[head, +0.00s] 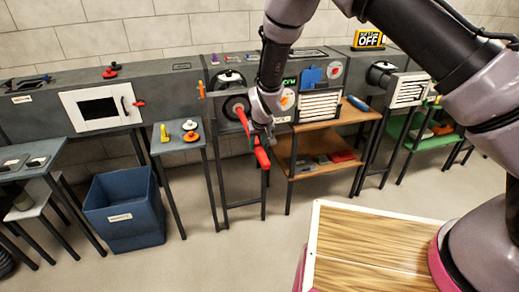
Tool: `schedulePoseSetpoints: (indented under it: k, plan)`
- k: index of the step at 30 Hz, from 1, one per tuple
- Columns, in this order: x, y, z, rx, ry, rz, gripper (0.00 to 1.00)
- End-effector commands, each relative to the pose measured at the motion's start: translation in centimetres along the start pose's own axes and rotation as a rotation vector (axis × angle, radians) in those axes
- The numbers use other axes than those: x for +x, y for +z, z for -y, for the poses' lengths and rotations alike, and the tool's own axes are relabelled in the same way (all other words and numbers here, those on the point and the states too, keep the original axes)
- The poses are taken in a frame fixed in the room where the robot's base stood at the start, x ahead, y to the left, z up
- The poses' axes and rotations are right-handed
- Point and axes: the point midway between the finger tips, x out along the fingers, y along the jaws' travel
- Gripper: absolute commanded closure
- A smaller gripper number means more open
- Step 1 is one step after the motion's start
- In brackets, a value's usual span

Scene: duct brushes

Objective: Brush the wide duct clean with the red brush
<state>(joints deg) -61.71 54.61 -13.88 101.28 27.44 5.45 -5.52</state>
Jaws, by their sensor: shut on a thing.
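My gripper (262,132) is shut on the red brush (262,158), whose thick red handle hangs out below the fingers. A thin red part of the brush runs up and left from my gripper to a round dark duct opening (232,104) in the grey bench unit. Its far end is at the opening; I cannot tell how deep it reaches, and no bristles are clear. A second round duct (380,73) with a dark rim stands farther right, by a white louvred grille. I cannot tell for sure from here which duct is the wider.
A blue bin (125,208) stands on the floor at left. A small side table (180,143) holds yellow, white and orange parts. A wooden shelf table (322,120) stands right of my gripper. A wooden-topped surface (370,248) is close in front. Floor between is clear.

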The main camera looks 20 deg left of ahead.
Motion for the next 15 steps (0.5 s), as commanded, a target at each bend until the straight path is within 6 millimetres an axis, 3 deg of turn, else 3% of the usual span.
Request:
schedulePoseSetpoints:
  k: [15]
  plan:
    - [2.0,-4.9,0.0,0.000,-0.001,-0.002,1.00]
